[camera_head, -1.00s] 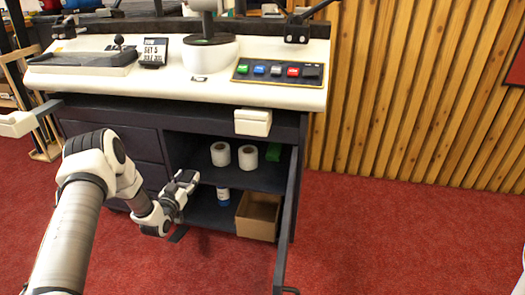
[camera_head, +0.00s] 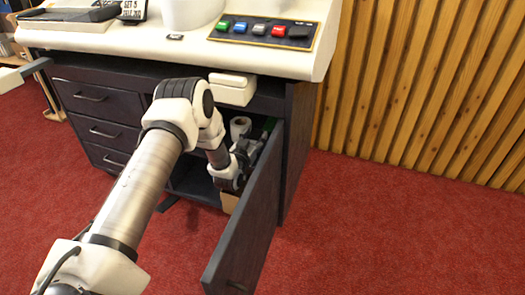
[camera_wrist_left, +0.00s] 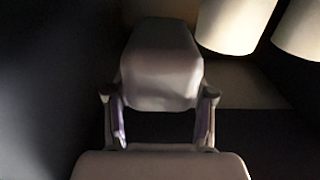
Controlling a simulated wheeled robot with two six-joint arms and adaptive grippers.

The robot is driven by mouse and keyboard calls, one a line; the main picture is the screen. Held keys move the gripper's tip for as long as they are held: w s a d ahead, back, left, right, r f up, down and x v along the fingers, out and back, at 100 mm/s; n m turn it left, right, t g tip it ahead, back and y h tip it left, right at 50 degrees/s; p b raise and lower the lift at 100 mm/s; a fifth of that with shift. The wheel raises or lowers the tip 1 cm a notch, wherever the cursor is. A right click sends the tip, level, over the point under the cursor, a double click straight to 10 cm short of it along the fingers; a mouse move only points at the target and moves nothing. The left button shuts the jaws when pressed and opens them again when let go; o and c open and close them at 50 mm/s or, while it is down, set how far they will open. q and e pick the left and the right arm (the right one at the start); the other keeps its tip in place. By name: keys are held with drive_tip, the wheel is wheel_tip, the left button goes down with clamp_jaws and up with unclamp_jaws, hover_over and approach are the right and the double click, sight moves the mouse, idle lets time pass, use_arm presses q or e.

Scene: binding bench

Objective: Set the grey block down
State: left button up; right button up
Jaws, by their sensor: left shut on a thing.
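My left gripper (camera_head: 245,165) reaches into the open lower cabinet, at the level of the upper shelf. In the left wrist view its fingers (camera_wrist_left: 160,118) are shut on the grey block (camera_wrist_left: 160,65), which is dimly lit and has rounded edges. The block's underside is hidden, so I cannot tell whether it touches the shelf. In the head view I cannot make the block out behind the gripper. The right gripper is not in view.
A white roll (camera_head: 240,126) stands on the shelf; two rolls (camera_wrist_left: 235,22) show in the left wrist view. A cardboard box (camera_head: 229,202) is below. The open door (camera_head: 245,225) stands close on the right.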

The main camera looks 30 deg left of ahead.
use_arm(q)
drive_tip(key=shift+w+d+f+b, duration=0.2)
drive_tip(key=shift+w+d+b, duration=0.1)
drive_tip(key=shift+w+d, duration=0.45)
drive_tip(key=f+b, duration=0.2)
drive_tip(key=f, duration=0.1)
drive_tip(key=shift+d+b, duration=0.35)
drive_tip(key=shift+b, duration=0.05)
drive_tip(key=shift+w+f, duration=0.1)
drive_tip(key=shift+f, duration=0.3)
drive_tip(key=shift+r, duration=0.3)
drive_tip(key=shift+f, duration=0.1)
drive_tip(key=o, duration=1.3)
drive_tip(key=shift+f, duration=0.1)
